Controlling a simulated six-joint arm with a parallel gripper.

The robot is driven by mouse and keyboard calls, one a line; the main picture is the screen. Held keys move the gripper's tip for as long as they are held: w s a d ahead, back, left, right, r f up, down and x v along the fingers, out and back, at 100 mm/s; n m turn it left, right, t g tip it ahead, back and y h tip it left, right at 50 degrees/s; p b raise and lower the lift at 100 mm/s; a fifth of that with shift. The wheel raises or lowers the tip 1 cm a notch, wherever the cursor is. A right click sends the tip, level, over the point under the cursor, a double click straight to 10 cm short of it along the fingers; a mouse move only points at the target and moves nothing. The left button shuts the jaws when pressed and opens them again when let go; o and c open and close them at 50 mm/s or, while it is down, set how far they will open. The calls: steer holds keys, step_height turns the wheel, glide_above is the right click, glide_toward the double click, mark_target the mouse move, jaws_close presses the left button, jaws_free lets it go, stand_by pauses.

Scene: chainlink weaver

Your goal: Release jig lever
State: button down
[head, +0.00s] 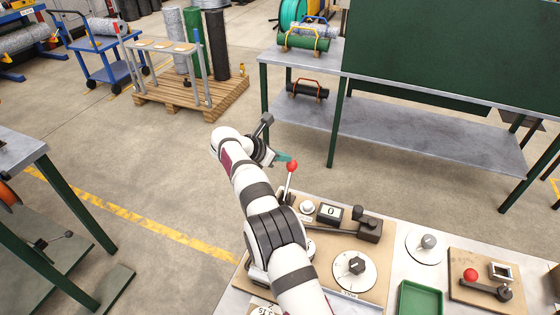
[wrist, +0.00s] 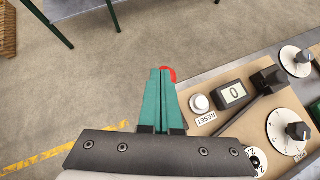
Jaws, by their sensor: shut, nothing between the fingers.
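A lever with a red ball knob (head: 292,166) stands upright on a thin rod at the left end of the panel in the head view. My gripper (head: 286,158) has teal fingers and is shut and empty, right beside this knob. In the wrist view the fingers (wrist: 161,72) partly cover the red knob (wrist: 172,75), which shows just past their tips; I cannot tell whether they touch it. No label marks it as the jig lever. A second red-knobbed lever (head: 471,275) lies low on a separate board to the right.
The tan panel (wrist: 203,77) carries a reset button (wrist: 200,103), a counter reading 0 (wrist: 233,93), a black-handled arm (head: 369,228) and a dial (head: 355,267). A green tray (head: 419,300) lies to the right. Open floor lies beyond the bench's far edge.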

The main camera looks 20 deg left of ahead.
steer(key=shift+w+f, duration=0.2)
steer(key=shift+w, duration=0.3)
steer(key=shift+d, duration=0.1)
steer(key=v, duration=1.6)
